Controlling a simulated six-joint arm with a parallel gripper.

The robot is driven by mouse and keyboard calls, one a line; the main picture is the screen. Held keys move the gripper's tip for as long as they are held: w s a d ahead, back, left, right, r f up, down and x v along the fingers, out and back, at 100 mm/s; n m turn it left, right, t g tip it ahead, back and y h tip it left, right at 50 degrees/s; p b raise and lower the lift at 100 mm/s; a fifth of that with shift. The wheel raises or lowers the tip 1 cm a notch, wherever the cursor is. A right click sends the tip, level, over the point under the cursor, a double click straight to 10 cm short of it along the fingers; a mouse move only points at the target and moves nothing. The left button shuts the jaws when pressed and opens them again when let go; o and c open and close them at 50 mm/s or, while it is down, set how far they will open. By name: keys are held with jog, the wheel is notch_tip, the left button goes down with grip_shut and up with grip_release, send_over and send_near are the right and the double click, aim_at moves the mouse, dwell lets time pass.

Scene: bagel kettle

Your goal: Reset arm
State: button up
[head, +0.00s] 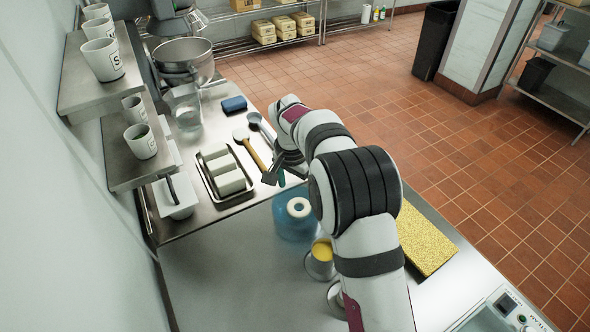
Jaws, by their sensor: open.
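My arm reaches from the bottom right up over the steel counter (215,265) and bends down at its far end. My gripper (275,177) is open and points down, just right of a metal tray (226,199) that holds a few white blocks. It is close to the utensil handles there, and I cannot tell if it touches them. I see nothing held in it, though the arm partly hides the jaws.
Spoon-like utensils (241,135) and a blue block (234,104) lie beyond the gripper. A yellow-filled cup (320,268) and a yellow textured slab (424,238) flank my arm. Wall shelves (92,92) with white cups are at left. The counter's front left is clear.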

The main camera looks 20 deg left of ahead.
notch_tip(320, 180, up, 9)
jog(key=s, duration=0.1)
jog(key=s+d+r, duration=0.5)
jog(key=s+d, duration=0.2)
jog(key=d, duration=0.3)
jog(key=s+d+f, duration=0.1)
jog(key=s+d, duration=0.2)
jog(key=s, duration=0.5)
jog(key=s+d+f+m+g+y, duration=0.1)
jog(key=s+d, duration=0.2)
jog(key=s, duration=0.6)
jog(key=s+d+f+y, duration=0.1)
jog(key=s+d, duration=0.3)
jog(key=s, duration=0.4)
jog(key=shift+s+f+g, duration=0.15)
jog(key=shift+f+g, duration=0.15)
jog(key=shift+f, duration=0.25)
